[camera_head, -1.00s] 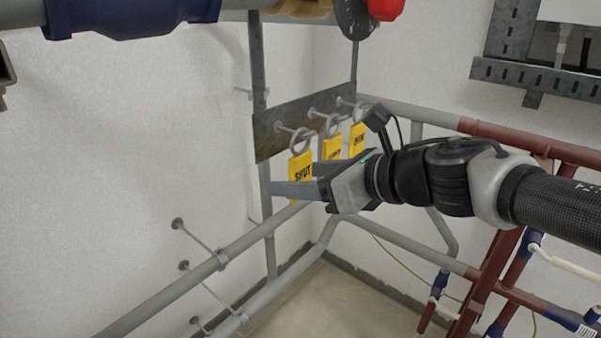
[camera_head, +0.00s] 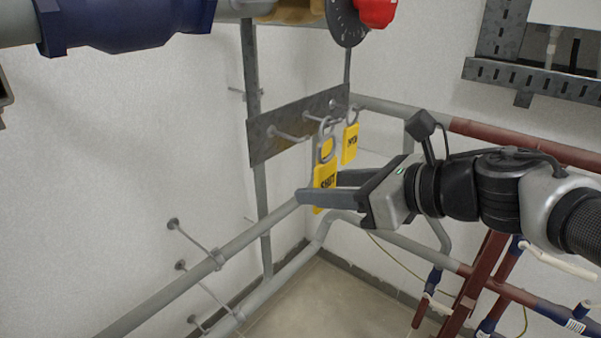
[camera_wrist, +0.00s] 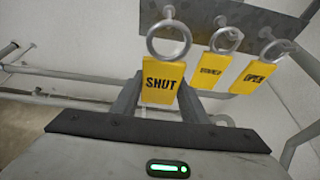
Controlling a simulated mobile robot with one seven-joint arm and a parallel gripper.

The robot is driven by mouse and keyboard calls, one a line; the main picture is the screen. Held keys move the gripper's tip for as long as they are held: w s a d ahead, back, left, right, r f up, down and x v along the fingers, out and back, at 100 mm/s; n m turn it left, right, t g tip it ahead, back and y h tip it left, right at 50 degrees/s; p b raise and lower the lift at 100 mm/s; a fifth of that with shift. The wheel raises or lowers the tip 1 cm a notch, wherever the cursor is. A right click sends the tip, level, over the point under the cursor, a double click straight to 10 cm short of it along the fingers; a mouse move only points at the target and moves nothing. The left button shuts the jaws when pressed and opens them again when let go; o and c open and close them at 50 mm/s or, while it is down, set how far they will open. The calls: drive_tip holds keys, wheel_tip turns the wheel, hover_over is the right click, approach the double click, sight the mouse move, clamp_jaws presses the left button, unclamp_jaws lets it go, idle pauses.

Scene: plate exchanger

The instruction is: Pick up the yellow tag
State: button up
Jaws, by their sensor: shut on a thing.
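A yellow tag marked SHUT (camera_head: 325,180) with a metal ring is held between the fingers of my gripper (camera_head: 318,192). The leftmost peg on the metal plate (camera_head: 285,130) is bare, and the tag is off it, out in front of the plate. In the wrist view the SHUT tag (camera_wrist: 160,83) sits upright between the fingertips, its ring above it. Two other yellow tags hang on the plate by rings: a middle one (camera_wrist: 211,70), its word hard to read, and one marked OPEN (camera_wrist: 254,76). In the head view the held tag's ring partly covers the middle one.
Grey pipes (camera_head: 170,285) run along the walls below the plate. A dark red pipe frame (camera_head: 480,270) stands at the right. A blue flanged pipe (camera_head: 125,25) and a red knob (camera_head: 376,12) are above. Open air lies in front of the plate.

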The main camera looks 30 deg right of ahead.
drive_tip(key=s+d, duration=0.4)
drive_tip(key=s, duration=0.8)
drive_tip(key=s+d+b, duration=0.1)
drive_tip(key=s+d, duration=0.4)
drive_tip(key=s, duration=0.7)
drive_tip(key=s+d, duration=0.4)
drive_tip(key=s, duration=0.8)
drive_tip(key=shift+s+d+b, duration=0.15)
drive_tip(key=shift+s+b, duration=0.15)
drive_tip(key=shift+w, duration=0.15)
drive_tip(key=w+a, duration=0.2)
drive_tip(key=w, duration=0.4)
drive_tip(key=shift+w+a, duration=0.2)
drive_tip(key=shift+w+a, duration=0.1)
drive_tip(key=shift+w, duration=0.15)
drive_tip(key=w+a, duration=0.3)
drive_tip(key=w, duration=0.6)
drive_tip(key=shift+w+a, duration=0.25)
drive_tip(key=shift+w, duration=0.15)
idle(1.5)
